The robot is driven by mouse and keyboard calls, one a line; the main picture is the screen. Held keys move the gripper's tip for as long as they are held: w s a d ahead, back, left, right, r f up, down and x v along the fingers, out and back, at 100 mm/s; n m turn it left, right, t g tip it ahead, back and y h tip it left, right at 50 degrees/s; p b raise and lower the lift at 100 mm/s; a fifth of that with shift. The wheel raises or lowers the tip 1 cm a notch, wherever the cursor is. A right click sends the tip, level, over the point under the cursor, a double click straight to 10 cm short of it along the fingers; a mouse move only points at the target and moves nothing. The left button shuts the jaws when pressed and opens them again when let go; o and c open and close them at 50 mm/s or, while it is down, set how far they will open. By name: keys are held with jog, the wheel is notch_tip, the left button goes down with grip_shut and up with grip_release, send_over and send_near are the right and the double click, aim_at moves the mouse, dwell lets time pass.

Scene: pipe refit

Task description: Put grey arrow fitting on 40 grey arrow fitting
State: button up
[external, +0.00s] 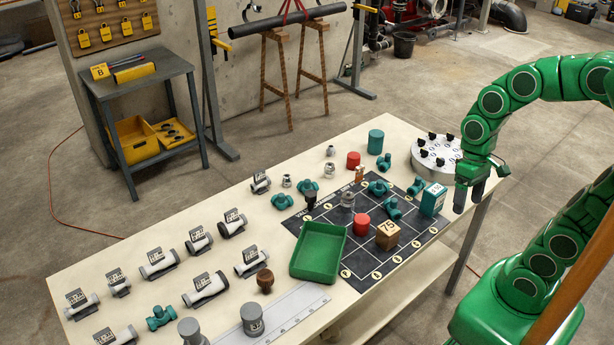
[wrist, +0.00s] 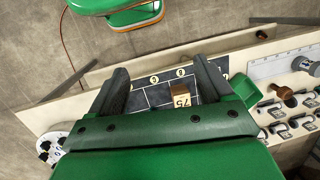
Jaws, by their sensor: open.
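Two grey cylindrical fittings stand at the table's front edge in the external view. One is plain (external: 191,332); the other (external: 253,321) has a dark marking on its side. The marked one also shows at the right of the wrist view (wrist: 306,66). I cannot read a 40 or make out an arrow on either, so which is which is unclear. A smaller grey fitting (external: 347,199) stands on the dark mat. My gripper (external: 469,196) is open and empty above the table's right end, far from the front cylinders. Its two fingers also show in the wrist view (wrist: 162,82).
The dark gridded mat (external: 356,285) holds a green tray (external: 318,252), a wooden 75 block (external: 387,235), a red cylinder (external: 361,225) and teal fittings. Several labelled pipe pieces (external: 206,288) fill the left end. A round white stand (external: 437,155) is near my gripper.

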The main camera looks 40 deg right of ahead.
jog(key=s+d+h, duration=0.1)
jog(key=s+d, duration=0.4)
jog(key=d, duration=0.1)
jog(key=shift+s+d+f+n, duration=0.2)
jog(key=shift+s+f+n, duration=0.05)
jog(key=shift+f+n, duration=0.1)
